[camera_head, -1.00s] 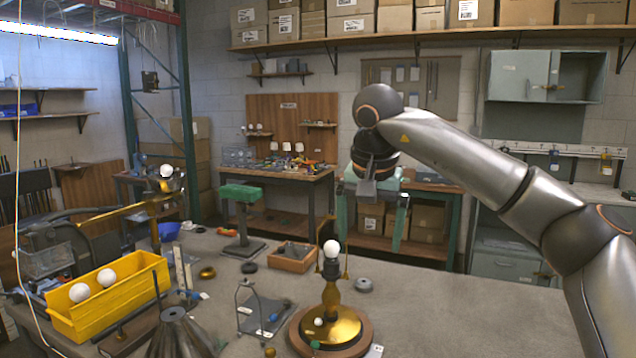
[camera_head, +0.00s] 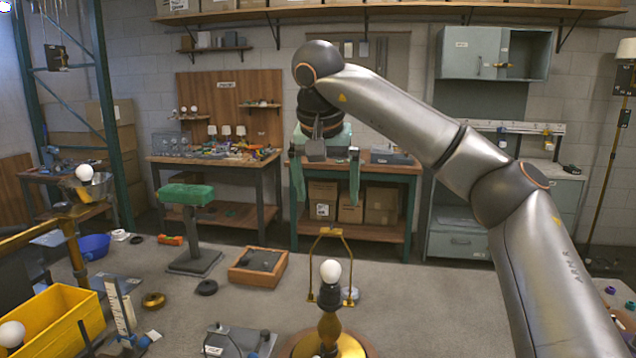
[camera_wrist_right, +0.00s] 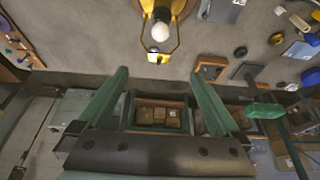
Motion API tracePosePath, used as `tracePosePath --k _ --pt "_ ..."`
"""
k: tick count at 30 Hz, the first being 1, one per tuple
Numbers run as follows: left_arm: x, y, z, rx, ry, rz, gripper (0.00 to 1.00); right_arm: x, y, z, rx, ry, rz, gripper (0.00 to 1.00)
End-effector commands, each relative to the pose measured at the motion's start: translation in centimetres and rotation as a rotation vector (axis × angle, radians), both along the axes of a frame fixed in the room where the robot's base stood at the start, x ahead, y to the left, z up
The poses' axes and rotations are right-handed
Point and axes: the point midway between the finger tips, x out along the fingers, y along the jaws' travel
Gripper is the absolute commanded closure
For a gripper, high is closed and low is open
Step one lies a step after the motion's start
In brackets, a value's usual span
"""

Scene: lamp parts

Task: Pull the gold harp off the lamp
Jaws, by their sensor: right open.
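The lamp has a brass body (camera_head: 329,325) on a round wooden base at the bottom middle of the head view. A white bulb (camera_head: 331,272) stands on it, and the gold harp (camera_head: 346,240) arches around the bulb. In the right wrist view the harp (camera_wrist_right: 178,40) loops around the bulb (camera_wrist_right: 160,32) at the top middle. My right gripper (camera_head: 325,180) is open and empty, with green fingers pointing down. It appears above the harp in the head view, apart from it. It also shows in the right wrist view (camera_wrist_right: 160,75), with the harp beyond the fingertips. My left gripper is not visible.
A wooden tray (camera_head: 236,273) and a green-topped stand (camera_head: 187,197) are left of the lamp. A yellow bin (camera_head: 62,318) stands at the left front. The table (camera_head: 430,310) right of the lamp is mostly clear, partly behind my right arm.

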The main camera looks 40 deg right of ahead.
Motion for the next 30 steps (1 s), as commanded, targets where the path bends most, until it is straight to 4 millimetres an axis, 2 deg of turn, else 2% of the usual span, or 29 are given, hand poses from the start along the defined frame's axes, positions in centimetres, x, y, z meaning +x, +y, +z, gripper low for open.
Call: tracePosePath --k 9,15,21,30 --pt "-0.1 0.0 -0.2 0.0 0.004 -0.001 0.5 1.3 -1.9 -5.6 -0.001 0.004 -0.002 0.0" --pt "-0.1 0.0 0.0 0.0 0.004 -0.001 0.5 2.1 -2.8 -8.6 0.001 0.002 -0.002 0.0" --pt "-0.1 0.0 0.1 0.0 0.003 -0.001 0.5 2.6 -3.3 -10.2 0.0 0.001 -0.001 0.0" --pt "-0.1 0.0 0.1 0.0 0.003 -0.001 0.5 2.7 -3.4 -10.6 0.0 0.0 -0.001 0.0"
